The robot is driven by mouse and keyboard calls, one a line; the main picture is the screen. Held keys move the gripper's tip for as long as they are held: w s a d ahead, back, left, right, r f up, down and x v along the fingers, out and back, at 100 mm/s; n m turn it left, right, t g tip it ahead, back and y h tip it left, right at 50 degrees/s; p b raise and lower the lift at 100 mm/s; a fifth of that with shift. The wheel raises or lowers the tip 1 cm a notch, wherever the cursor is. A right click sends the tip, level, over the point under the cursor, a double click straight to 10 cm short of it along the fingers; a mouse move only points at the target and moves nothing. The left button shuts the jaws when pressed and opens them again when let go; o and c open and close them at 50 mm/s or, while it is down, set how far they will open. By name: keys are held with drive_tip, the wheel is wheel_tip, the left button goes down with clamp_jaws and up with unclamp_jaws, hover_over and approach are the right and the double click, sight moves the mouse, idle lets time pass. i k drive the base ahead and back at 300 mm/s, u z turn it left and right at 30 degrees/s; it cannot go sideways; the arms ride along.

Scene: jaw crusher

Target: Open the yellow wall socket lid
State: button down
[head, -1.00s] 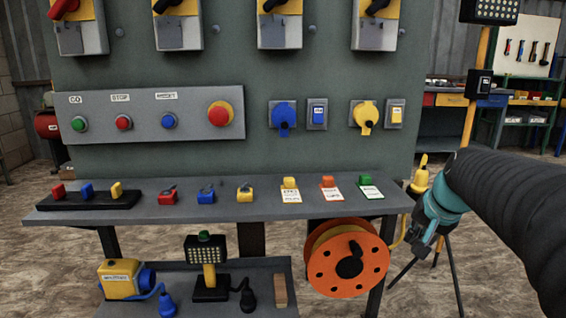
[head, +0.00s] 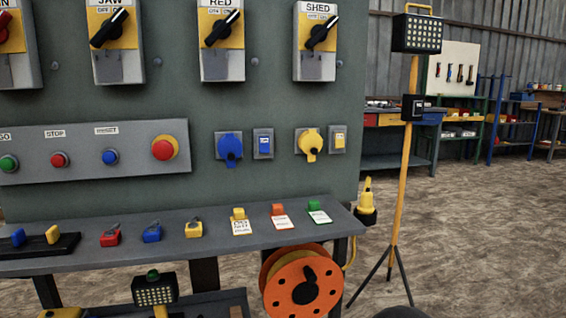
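The yellow wall socket (head: 310,141) is on the grey-green panel, right of the blue socket (head: 229,147). Its round yellow lid looks closed, with a small tab hanging at the bottom. My gripper is not in view now; only a dark rounded piece, likely of my arm, shows at the bottom edge.
A shelf (head: 270,235) with padlocks and tags juts out below the sockets. An orange cable reel (head: 303,285) hangs under it. A lamp on a yellow tripod pole (head: 400,190) stands to the right. Open floor (head: 480,230) lies further right.

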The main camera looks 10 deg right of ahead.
sight(311, 143)
drive_tip(key=k, duration=1.25)
drive_tip(key=z, duration=0.75)
drive_tip(key=i, duration=1.15)
drive_tip(key=u, duration=0.5)
drive_tip(key=i, duration=0.45)
drive_tip(key=u, duration=0.4)
